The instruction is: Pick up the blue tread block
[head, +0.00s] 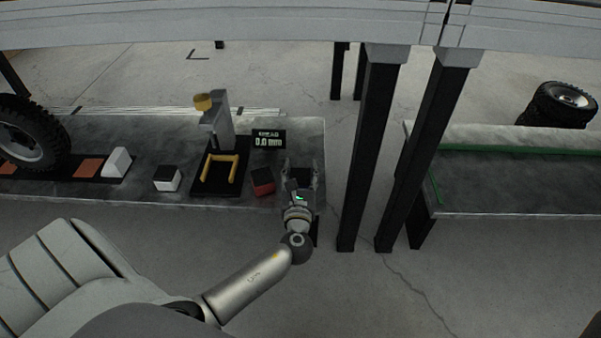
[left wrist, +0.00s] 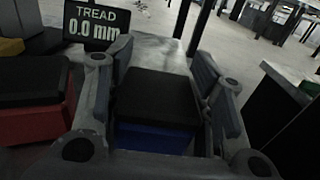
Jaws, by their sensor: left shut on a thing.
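The blue tread block (left wrist: 155,135) has a black top and blue sides. In the left wrist view it sits between the two fingers of my left gripper (left wrist: 160,80). In the head view my left gripper (head: 301,172) is at the right end of the grey bench, its fingers closed on the block, which is mostly hidden there. I cannot tell whether the block still touches the bench. My right gripper is not in view.
A red block (head: 262,181) with a black top is just left of the gripper. The tread gauge stand (head: 218,130) and its "0.0 mm" display (head: 268,139) are behind. A white block (head: 167,178) is further left. Dark posts (head: 368,150) rise to the right.

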